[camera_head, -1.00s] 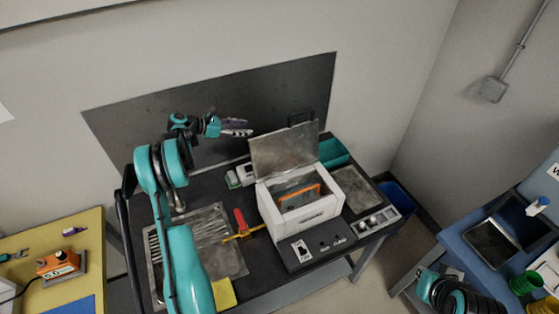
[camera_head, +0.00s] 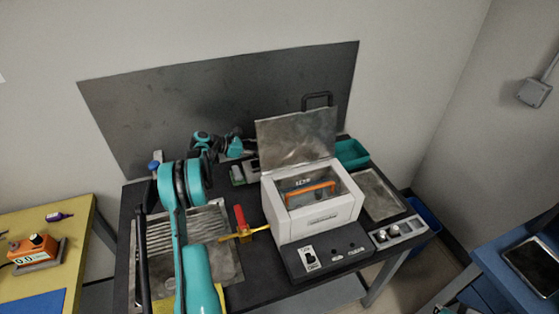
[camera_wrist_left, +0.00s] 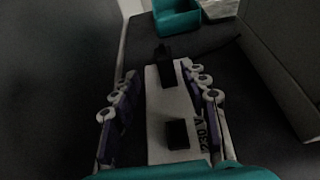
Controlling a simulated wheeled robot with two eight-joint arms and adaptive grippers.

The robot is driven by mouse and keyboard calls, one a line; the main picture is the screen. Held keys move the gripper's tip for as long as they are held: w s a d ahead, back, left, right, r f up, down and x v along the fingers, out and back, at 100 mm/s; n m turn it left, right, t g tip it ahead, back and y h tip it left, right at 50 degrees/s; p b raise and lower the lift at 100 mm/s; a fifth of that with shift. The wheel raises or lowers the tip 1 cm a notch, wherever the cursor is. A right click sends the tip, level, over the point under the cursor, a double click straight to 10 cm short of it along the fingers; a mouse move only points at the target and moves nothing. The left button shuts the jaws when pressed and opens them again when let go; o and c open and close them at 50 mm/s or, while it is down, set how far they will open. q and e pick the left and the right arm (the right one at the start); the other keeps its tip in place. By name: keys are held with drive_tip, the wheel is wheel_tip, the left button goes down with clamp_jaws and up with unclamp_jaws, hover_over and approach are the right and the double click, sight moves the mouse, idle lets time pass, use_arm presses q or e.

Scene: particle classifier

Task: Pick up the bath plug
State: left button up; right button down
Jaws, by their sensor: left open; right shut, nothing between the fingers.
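A white box marked 230 V (camera_wrist_left: 160,113) lies on the dark table, with a small black plug (camera_wrist_left: 166,70) standing at its far end. I take this plug to be the bath plug. A thin dark cord runs near it toward the upper right. My left gripper (camera_wrist_left: 157,100) is open, its fingers on either side of the white box; I cannot tell whether they touch it. In the head view the left gripper (camera_head: 240,150) is low at the back of the table, partly hidden by its wrist. The right gripper cannot be made out.
The white bath (camera_head: 318,210) with a raised metal lid (camera_head: 295,135) stands right of the white box. A teal bin (camera_head: 351,154) is behind it. A dark panel rises behind the table. A red and yellow tool (camera_head: 242,228) lies in front.

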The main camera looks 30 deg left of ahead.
use_arm(q)
drive_tip(key=shift+x, duration=1.05)
drive_tip(key=x, duration=0.1)
drive_tip(key=b+x, duration=0.1)
drive_tip(key=x, duration=0.1)
drive_tip(key=b+x, duration=0.1)
drive_tip(key=shift+s+d+f, duration=0.1)
drive_tip(key=shift+d+f, duration=0.05)
drive_tip(key=shift+d, duration=0.4)
clamp_jaws()
